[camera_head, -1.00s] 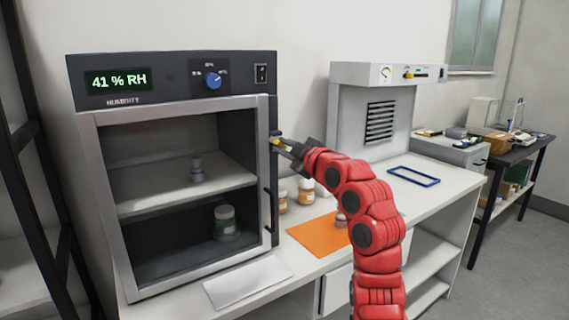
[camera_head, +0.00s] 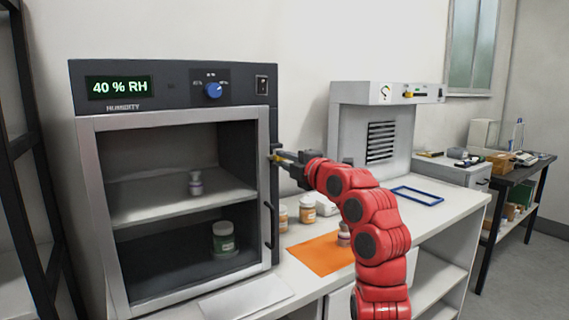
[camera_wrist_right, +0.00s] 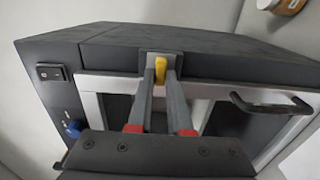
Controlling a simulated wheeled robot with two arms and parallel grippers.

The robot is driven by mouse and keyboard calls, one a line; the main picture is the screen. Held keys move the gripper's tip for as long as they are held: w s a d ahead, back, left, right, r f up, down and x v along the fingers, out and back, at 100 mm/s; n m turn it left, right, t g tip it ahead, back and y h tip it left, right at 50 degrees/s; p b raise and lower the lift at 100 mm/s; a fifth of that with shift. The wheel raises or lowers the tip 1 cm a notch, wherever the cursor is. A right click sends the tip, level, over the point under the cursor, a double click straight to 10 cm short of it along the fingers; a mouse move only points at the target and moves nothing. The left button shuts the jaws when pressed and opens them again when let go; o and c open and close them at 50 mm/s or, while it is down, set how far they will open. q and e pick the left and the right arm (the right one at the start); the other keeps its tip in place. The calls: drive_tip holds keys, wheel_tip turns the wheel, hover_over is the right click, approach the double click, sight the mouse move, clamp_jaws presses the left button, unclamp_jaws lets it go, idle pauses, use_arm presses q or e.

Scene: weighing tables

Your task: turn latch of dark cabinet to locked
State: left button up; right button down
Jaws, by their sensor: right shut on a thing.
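The dark cabinet (camera_head: 173,82) stands at the left with its glass-fronted door closed against the frame. Its display reads 40 % RH. The yellow latch (camera_wrist_right: 160,68) sits on the cabinet's side edge near the top of the door, between my right gripper's fingertips in the right wrist view. My right gripper (camera_head: 277,156) reaches the latch from the right and is shut on it; it also shows in the right wrist view (camera_wrist_right: 161,75). The fingers partly hide the latch in the head view. My left gripper is not in view.
The door handle (camera_head: 268,225) is below the latch. An orange mat (camera_head: 318,258), small jars (camera_head: 307,209) and a blue frame (camera_head: 417,195) are on the bench. Inside the cabinet are a small bottle (camera_head: 195,184) and a green jar (camera_head: 223,239).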

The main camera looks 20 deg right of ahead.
drive_tip(key=shift+f, duration=0.1)
idle(0.4)
drive_tip(key=c, duration=0.8)
unclamp_jaws()
drive_tip(key=shift+a, duration=0.1)
drive_tip(key=shift+c, duration=0.2)
drive_tip(key=shift+s+d, duration=0.3)
drive_tip(key=shift+s, duration=0.2)
drive_tip(key=v, duration=1.6)
drive_tip(key=shift+s, duration=0.15)
